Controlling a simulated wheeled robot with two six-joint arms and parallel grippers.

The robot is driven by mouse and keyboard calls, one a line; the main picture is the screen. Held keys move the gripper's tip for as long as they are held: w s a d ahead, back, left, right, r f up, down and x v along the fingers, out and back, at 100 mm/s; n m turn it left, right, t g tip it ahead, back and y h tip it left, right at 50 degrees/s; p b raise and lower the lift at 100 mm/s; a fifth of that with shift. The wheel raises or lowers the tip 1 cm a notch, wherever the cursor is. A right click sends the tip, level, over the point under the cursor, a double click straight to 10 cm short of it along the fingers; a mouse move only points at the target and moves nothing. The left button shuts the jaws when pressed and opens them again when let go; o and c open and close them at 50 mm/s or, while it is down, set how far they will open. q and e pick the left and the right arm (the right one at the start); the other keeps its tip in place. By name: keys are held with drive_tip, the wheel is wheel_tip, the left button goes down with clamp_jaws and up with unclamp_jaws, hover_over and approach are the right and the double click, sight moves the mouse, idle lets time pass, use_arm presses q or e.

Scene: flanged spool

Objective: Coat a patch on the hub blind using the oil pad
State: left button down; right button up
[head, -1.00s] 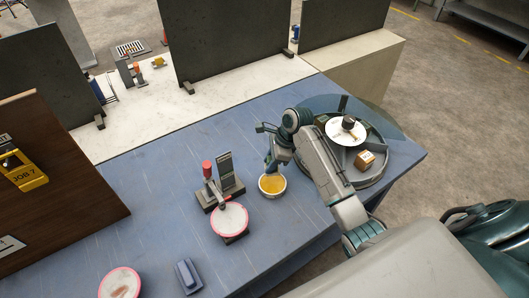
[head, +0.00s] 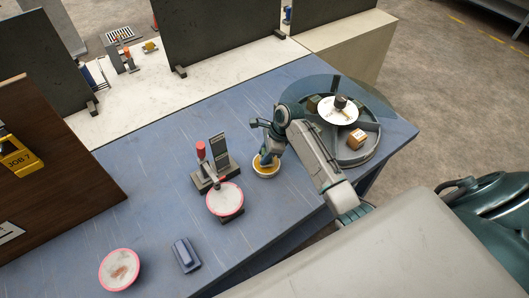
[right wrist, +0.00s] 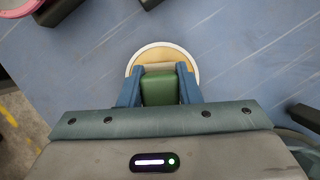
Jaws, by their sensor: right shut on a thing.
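My right gripper (head: 266,158) is shut on a green block (right wrist: 160,88), which I take to be the oil pad. It is down at a round pale dish (head: 264,175) of yellow liquid; the dish's rim also shows in the right wrist view (right wrist: 162,44). The pad's lower face is hidden, so I cannot tell whether it touches the liquid. A pale disc with a pink rim (head: 225,200) sits at a red-handled clamp. Another pink-rimmed disc (head: 120,268), with a brownish smear, lies at the front left. I cannot tell which is the hub blind. My left gripper is not in view.
A red-handled clamp stand (head: 214,165) is left of the dish. A blue-grey block (head: 187,255) lies between the discs. A large spoked ring (head: 372,145) at right carries a white disc and brown box (head: 355,138). Dark upright panels stand behind.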

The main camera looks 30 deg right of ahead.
sight(264, 151)
idle(0.3)
drive_tip(key=shift+s+f, duration=0.1)
drive_tip(key=shift+f, duration=0.4)
idle(1.4)
drive_tip(key=shift+r, duration=3.55)
drive_tip(key=shift+f, duration=0.1)
